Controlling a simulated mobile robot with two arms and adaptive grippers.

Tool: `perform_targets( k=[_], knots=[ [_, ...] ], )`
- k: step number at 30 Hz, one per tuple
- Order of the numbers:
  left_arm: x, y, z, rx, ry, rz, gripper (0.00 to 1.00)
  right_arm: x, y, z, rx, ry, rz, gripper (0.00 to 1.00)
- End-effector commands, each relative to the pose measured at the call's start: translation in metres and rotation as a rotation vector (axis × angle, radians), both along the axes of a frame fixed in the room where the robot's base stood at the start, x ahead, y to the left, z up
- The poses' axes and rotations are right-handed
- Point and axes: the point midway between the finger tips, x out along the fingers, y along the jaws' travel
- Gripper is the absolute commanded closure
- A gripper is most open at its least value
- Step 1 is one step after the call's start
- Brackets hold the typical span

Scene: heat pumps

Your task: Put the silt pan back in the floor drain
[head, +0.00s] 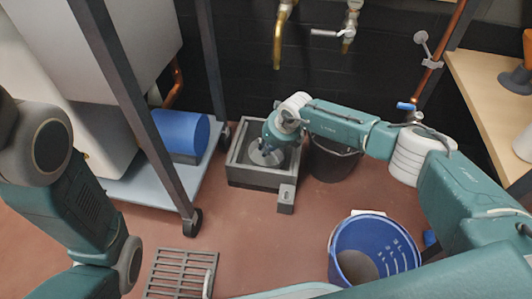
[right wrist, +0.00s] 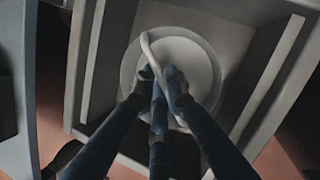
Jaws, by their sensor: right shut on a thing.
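The floor drain (head: 235,169) is a grey square frame with raised walls on the red floor, below the wall taps. Its wall also shows in the right wrist view (right wrist: 284,88). The silt pan (right wrist: 193,55) is a pale round pan with a thin hoop handle. It shows inside the drain's outline in the head view (head: 258,158); I cannot tell whether it rests on the bottom or hangs above it. My right gripper (right wrist: 160,84) is shut on the handle, pointing down over the drain. My left arm is at the left; its gripper is out of view.
A slotted grate (head: 180,274) lies on the floor in front. A small grey block (head: 286,198) sits at the drain's front right corner. A black bucket (head: 334,160) stands right of the drain, a blue bucket (head: 345,232) nearer. A wheeled rack (head: 150,120) stands left.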

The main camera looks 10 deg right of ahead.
Motion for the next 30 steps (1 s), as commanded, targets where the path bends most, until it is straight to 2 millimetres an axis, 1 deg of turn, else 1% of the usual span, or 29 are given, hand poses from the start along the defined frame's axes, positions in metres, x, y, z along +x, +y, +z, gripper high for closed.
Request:
perform_targets(
  k=[1,7,11,12,14,23,26,29,30],
  knots=[
    [0.000,0.000,-0.005,0.000,0.001,0.000,0.66,0.001,0.001,-0.005,0.002,-0.002,0.000,1.00],
    [0.000,0.000,-0.002,0.001,0.000,0.000,0.66,0.001,0.001,-0.002,0.001,-0.002,0.001,1.00],
    [0.000,0.000,-0.004,0.001,-0.001,0.000,0.66,0.000,0.001,-0.006,0.001,-0.001,0.001,1.00],
    [0.000,0.000,-0.004,0.001,-0.001,0.000,0.66,0.000,0.001,-0.005,0.001,-0.001,0.001,0.82],
    [0.000,0.000,-0.003,0.001,-0.001,0.000,0.66,0.000,0.001,-0.005,0.001,-0.001,0.001,0.70],
    [0.000,0.000,-0.003,0.001,-0.001,0.000,0.66,0.000,0.001,-0.004,0.001,-0.001,0.001,0.69],
    [0.000,0.000,0.003,0.001,0.000,0.000,0.66,-0.001,-0.001,0.004,0.000,-0.002,0.001,0.69],
    [0.001,0.000,0.016,0.000,0.002,0.000,0.66,-0.005,-0.004,0.019,0.001,-0.002,0.002,0.69],
    [0.001,0.000,0.023,0.000,0.002,0.000,0.66,-0.008,-0.006,0.027,0.001,-0.002,0.002,0.69]
  ],
)
